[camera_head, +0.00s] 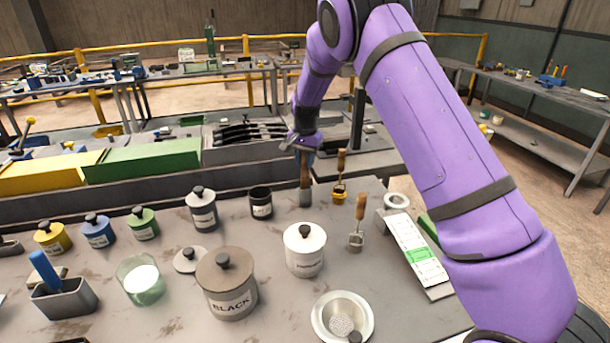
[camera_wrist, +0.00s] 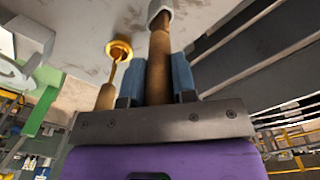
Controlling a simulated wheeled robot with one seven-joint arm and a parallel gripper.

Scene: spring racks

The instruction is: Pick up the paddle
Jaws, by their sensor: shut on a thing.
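The paddle (camera_head: 305,182) has a brown wooden handle and a grey end. It stands upright, end down, near the far edge of the worktable. My gripper (camera_head: 304,156) is shut on the upper part of its handle. In the wrist view, the paddle's handle (camera_wrist: 160,48) runs between my two blue fingertips (camera_wrist: 158,78), with its pale grey end away from me. I cannot tell whether that end touches the tabletop. My arm comes in from the right.
A yellow-cupped tool (camera_head: 340,190) stands just right of the paddle, and another wooden-handled tool (camera_head: 357,225) is nearer. A black jar (camera_head: 261,206) is on the left, a white lidded jar (camera_head: 305,255) in front. A rack (camera_head: 245,152) lies behind.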

